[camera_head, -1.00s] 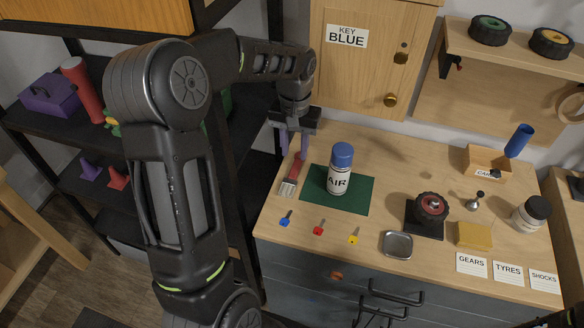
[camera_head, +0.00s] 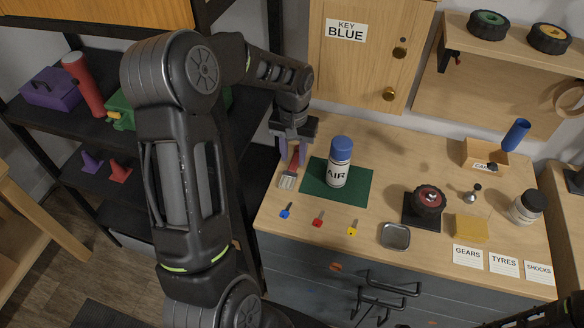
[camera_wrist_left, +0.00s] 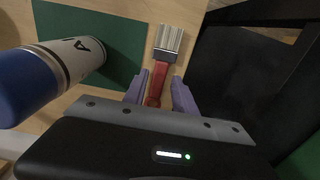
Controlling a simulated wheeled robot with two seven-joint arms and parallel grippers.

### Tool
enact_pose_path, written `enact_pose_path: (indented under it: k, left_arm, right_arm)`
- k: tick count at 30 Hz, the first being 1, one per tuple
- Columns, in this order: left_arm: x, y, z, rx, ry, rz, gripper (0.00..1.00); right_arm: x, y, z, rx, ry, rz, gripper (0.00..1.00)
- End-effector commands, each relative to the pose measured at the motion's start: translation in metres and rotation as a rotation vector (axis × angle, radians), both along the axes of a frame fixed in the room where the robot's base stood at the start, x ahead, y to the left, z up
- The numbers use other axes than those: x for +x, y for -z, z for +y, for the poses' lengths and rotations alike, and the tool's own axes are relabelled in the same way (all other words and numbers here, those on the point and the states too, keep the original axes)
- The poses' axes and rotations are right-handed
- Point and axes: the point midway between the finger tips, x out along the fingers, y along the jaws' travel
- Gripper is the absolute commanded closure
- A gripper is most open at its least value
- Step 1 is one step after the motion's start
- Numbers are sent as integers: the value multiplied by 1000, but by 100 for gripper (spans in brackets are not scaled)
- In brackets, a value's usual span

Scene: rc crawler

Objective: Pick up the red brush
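The red brush (camera_head: 291,171) lies on the wooden workbench beside the green mat, its pale bristles toward the front edge. It also shows in the left wrist view (camera_wrist_left: 162,68), its red handle between the fingers. My left gripper (camera_head: 290,155) is over the handle, pointing down. In the left wrist view its two purple fingers (camera_wrist_left: 159,88) stand apart on either side of the handle, with a gap visible. I cannot tell the exact height of the fingers above the bench. My right gripper is not in view; only a dark part of that arm shows at the bottom right.
A blue-capped AIR can (camera_head: 339,163) stands on the green mat (camera_head: 359,187), just right of the brush. Blue, red and yellow keys lie near the front edge. A dark shelf (camera_head: 253,117) stands close on the left. A wheel (camera_head: 428,199) and metal tray (camera_head: 395,236) are further right.

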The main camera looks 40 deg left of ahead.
Motion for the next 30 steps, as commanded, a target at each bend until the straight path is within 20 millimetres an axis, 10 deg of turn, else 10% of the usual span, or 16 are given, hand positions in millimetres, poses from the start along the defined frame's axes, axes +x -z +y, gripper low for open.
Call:
enact_pose_path:
  k: [8,25,30]
  left_arm:
    - [0,30,0,-1,0,1,67]
    - [0,30,0,0,-1,0,67]
    - [0,30,0,0,-1,0,80]
  right_arm:
    - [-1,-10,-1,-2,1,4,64]
    - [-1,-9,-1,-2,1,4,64]
    - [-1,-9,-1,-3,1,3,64]
